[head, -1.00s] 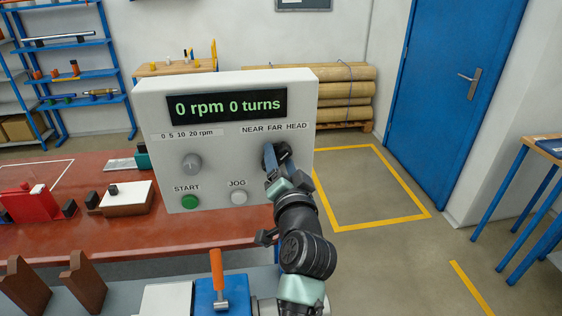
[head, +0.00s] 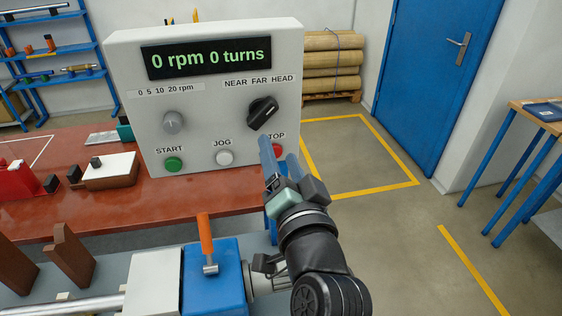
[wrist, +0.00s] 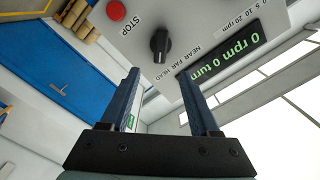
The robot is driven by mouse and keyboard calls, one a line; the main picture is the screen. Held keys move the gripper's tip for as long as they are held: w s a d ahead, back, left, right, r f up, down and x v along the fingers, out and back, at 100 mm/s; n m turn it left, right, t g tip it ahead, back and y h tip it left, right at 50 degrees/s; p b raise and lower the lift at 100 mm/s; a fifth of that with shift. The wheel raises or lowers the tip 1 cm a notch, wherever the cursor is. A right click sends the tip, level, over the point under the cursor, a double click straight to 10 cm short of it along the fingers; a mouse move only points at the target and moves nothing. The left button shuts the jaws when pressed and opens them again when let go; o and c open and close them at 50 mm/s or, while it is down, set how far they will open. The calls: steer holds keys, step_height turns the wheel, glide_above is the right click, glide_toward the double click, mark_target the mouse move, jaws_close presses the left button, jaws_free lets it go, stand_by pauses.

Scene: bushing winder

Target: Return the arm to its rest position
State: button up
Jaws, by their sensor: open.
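My gripper (head: 272,153) is open and empty in front of the lower right of the control panel (head: 142,106). In the head view its blue fingers partly cover the red STOP button (head: 278,150) and its label. In the wrist view the two fingers of my gripper (wrist: 166,90) are spread wide with nothing between them. The black selector knob (head: 263,113) under the NEAR FAR HEAD label is free of the fingers. It also shows in the wrist view (wrist: 159,45), beyond the fingertips. The display (head: 206,58) reads 0 rpm 0 turns.
A blue block with an orange-handled lever (head: 207,236) stands just left of my arm. The red-brown bench (head: 60,220) holds several small parts. A blue door (head: 430,70) and a yellow-marked floor area (head: 360,155) lie to the right, with open floor there.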

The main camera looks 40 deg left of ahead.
steer(key=shift+d, duration=0.1)
stand_by(0.5)
steer(key=w+d+r+t+h, duration=0.1)
steer(key=d+r+t+h, duration=0.1)
steer(key=d+r+t, duration=0.5)
steer(key=w+d+r+t+h, duration=0.1)
steer(key=w+d+r+h, duration=0.15)
steer(key=d+r, duration=0.55)
steer(key=s+d+r+t+h, duration=0.3)
steer(key=s+d+r+h, duration=0.1)
steer(key=r, duration=0.4)
steer(key=s+d+r+t+h, duration=0.4)
steer(key=s+d+r+h, duration=0.1)
steer(key=r, duration=0.4)
steer(key=shift+s+d+r+m+t, duration=0.2)
steer(key=shift+d+r+m+t, duration=0.1)
steer(key=shift+d+m, duration=0.15)
steer(key=shift+f, duration=0.15)
